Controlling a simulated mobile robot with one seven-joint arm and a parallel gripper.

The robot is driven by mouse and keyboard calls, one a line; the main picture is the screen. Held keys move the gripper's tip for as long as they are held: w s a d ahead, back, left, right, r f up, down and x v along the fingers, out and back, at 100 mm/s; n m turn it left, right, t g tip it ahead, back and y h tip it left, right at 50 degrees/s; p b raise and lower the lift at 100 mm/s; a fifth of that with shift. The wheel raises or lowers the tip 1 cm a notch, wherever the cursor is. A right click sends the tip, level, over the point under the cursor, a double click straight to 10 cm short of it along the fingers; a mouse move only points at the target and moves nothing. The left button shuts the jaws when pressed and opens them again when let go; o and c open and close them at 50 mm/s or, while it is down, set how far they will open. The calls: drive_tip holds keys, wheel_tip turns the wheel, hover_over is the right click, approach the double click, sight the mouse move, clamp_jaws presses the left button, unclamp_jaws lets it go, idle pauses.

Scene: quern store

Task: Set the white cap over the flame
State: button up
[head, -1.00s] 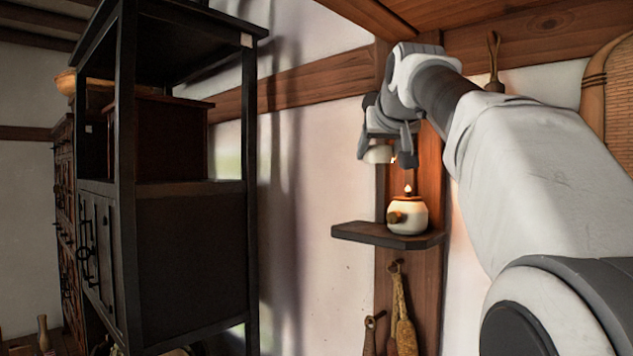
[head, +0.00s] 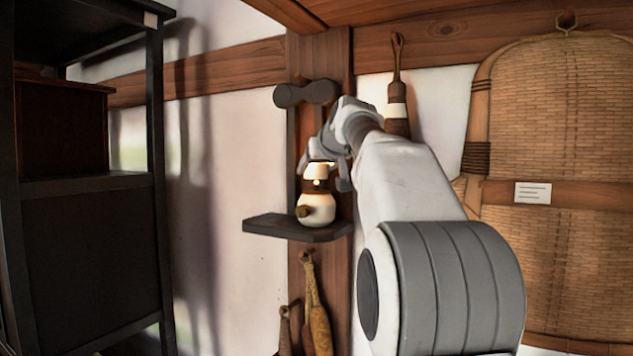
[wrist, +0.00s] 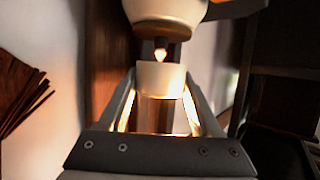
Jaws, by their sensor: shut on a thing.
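The oil lamp (head: 317,211) is a round white pot with a brown spout, standing on a small dark wall shelf (head: 290,229). Its small flame (head: 317,182) burns at the top. The white cap (head: 319,170) is just above the flame and glows warmly. My gripper (head: 325,174) is shut on the cap. In the wrist view, the cap (wrist: 160,78) sits between my fingers, close to the flame (wrist: 160,54) and roughly in line with it. The lamp body (wrist: 167,10) appears upside down at the top. The exact gap between cap and lamp is hard to tell.
A dark cabinet (head: 90,235) stands at the left. A brush (head: 397,100) and a large woven basket panel (head: 560,130) hang to the right of the post. Tools (head: 318,320) hang below the shelf. The white wall left of the shelf is clear.

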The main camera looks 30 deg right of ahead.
drive_tip(key=shift+f, duration=0.7)
drive_tip(key=shift+d+f, duration=0.15)
drive_tip(key=shift+f, duration=0.4)
drive_tip(key=shift+f, duration=0.15)
drive_tip(key=o, duration=1.4)
drive_tip(key=shift+c, duration=0.2)
